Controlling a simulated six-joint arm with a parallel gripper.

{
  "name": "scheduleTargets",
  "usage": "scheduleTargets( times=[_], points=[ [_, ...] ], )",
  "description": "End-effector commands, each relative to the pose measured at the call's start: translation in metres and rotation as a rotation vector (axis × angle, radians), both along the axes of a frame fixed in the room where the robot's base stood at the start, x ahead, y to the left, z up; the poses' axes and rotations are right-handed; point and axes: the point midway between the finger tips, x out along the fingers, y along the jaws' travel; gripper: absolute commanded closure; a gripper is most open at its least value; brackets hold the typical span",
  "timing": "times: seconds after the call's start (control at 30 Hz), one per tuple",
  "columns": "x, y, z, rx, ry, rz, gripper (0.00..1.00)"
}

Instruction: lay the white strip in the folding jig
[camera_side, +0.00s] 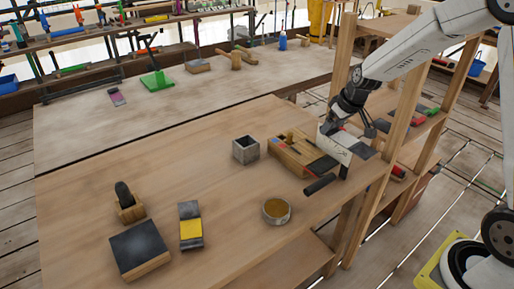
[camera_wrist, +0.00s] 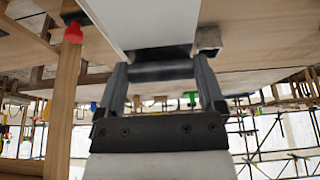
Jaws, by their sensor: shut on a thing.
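The white strip (camera_side: 336,148) hangs under my gripper (camera_side: 348,131) at the right end of the bench in the side view. In the wrist view the strip (camera_wrist: 150,18) runs up and away from my gripper (camera_wrist: 160,68), whose fingers are shut on it, with a dark band between the fingertips. A wooden block with a slot and a dark plate (camera_side: 296,151), which looks like the folding jig, lies just left of the strip. The strip overlaps its right part in the picture; I cannot tell whether they touch.
A black cylinder (camera_side: 320,184) lies in front of the block. A grey square cup (camera_side: 246,149) and a round tin (camera_side: 277,211) stand to the left. A wooden rack post (camera_side: 404,103) rises close to my arm.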

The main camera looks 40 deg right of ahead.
Motion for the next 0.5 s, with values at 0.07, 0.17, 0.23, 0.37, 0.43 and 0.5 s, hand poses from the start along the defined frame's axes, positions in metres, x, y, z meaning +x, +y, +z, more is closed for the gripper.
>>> scheduleTargets(
  times=[0.07,0.17,0.23,0.37,0.43,0.5],
  points=[
    [0.001,0.000,0.000,0.000,-0.001,0.000,0.89],
    [0.003,-0.001,-0.001,0.000,-0.001,0.000,0.89],
    [0.007,-0.001,-0.003,0.000,-0.001,0.000,0.89],
    [0.019,-0.004,-0.009,0.000,0.000,0.000,0.89],
    [0.027,-0.005,-0.013,-0.001,0.000,-0.001,0.89],
    [0.036,-0.007,-0.017,-0.001,0.000,-0.001,0.89]
  ],
)
